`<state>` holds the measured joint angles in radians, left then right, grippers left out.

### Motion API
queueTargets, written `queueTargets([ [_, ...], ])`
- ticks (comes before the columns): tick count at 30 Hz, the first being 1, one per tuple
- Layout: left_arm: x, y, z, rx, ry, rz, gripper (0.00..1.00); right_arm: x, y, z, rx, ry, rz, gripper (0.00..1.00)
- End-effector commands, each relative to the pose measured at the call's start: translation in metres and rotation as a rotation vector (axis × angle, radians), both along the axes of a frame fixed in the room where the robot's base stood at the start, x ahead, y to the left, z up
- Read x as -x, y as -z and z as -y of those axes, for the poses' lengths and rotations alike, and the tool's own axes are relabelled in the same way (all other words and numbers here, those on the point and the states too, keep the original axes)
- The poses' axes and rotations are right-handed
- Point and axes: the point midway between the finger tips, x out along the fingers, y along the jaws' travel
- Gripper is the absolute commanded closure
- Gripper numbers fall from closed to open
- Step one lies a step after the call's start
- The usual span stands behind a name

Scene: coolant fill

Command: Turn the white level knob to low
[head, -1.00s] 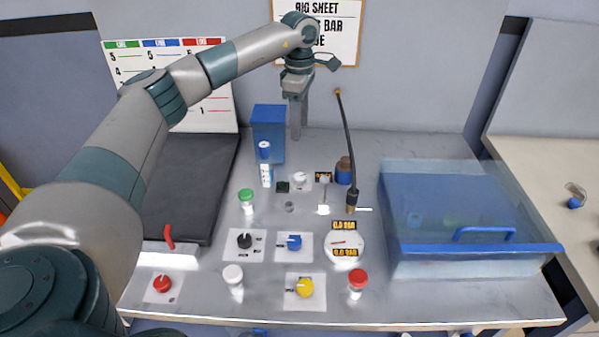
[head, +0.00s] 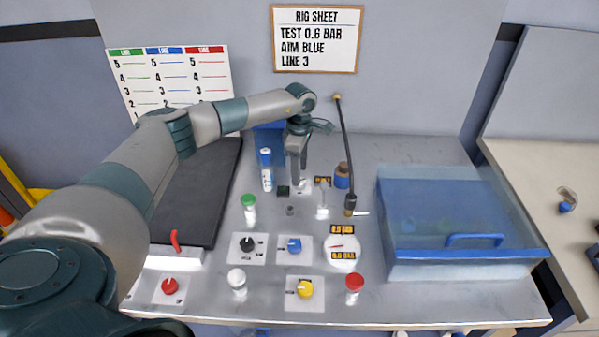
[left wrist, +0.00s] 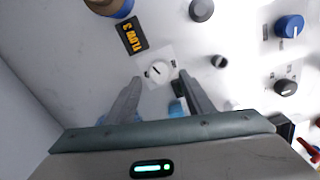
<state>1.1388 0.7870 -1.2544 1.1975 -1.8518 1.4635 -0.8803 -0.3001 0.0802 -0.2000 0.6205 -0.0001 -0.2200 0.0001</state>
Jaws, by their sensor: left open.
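The white knob (left wrist: 158,70) on its white square plate shows in the left wrist view, just beyond and between my fingertips. It has a short dark pointer mark; I cannot read its setting. In the head view a bit of the white knob (head: 304,186) shows beside my fingers, which partly hide it. My left gripper (head: 298,180) points down over it from behind, open and empty. The left wrist view shows the two fingers (left wrist: 159,80) spread wide apart, with the knob in line with the gap. My right gripper is in neither view.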

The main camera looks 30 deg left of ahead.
Motion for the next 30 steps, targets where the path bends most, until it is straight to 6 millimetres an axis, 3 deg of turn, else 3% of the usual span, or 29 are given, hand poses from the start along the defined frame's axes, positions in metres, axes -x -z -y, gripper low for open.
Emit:
queueTargets([
  [9,0.0,0.029,0.0,0.001,-0.001,-0.002,0.52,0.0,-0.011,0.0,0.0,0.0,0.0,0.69],
  [19,0.0,0.031,0.0,0.0,0.001,0.0,0.52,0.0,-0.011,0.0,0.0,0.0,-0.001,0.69],
  [24,0.0,0.031,0.0,0.0,0.0,0.0,0.93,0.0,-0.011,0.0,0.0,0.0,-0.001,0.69],
  [30,0.0,0.031,0.0,0.001,-0.003,-0.001,0.93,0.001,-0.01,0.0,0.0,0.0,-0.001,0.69],
])
